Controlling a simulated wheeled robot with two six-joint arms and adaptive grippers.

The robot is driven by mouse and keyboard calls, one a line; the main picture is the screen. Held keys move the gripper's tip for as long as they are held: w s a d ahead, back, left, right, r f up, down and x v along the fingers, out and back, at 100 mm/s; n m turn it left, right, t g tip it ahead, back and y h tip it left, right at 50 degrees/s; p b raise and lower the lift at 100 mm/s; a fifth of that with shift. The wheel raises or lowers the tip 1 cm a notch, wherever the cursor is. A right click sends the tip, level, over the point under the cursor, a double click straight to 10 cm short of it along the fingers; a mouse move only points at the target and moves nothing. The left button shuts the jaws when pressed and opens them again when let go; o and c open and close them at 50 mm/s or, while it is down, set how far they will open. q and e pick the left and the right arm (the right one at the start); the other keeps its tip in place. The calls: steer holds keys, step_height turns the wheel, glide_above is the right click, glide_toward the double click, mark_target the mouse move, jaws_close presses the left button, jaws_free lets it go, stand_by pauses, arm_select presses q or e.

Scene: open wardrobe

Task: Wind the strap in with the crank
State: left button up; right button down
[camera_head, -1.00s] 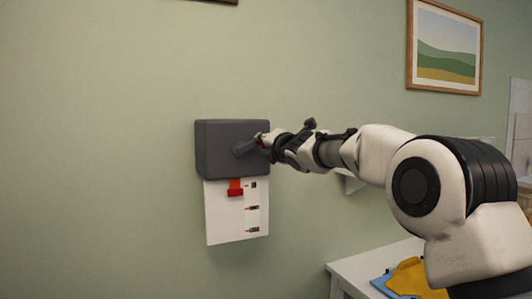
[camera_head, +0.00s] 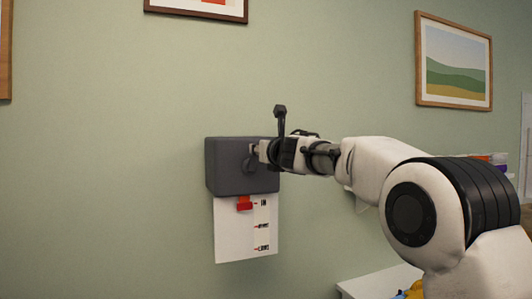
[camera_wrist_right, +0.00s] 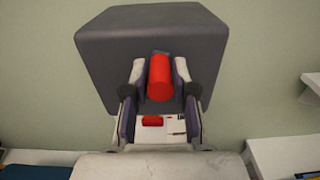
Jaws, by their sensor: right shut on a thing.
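A dark grey box (camera_head: 225,168) is fixed to the green wall, with the crank (camera_head: 249,164) on its front. The crank's red handle (camera_wrist_right: 160,80) sits between the two fingers of my right gripper (camera_head: 256,150) in the wrist view, and the gripper is shut on it. A white panel (camera_head: 232,240) with small printed marks hangs below the box. The red strap end (camera_head: 244,204) is just under the box's lower edge; it also shows in the wrist view (camera_wrist_right: 152,121). My left gripper is not in view.
Framed pictures hang on the wall, one at the top (camera_head: 200,8) and one at right (camera_head: 453,62). A white table (camera_head: 375,285) stands at lower right, partly hidden by my arm.

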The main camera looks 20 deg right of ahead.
steer(key=shift+a+f+n, duration=0.1)
steer(key=shift+a+n, duration=0.5)
steer(key=shift+n, duration=0.5)
steer(key=c, duration=0.9)
jaws_free()
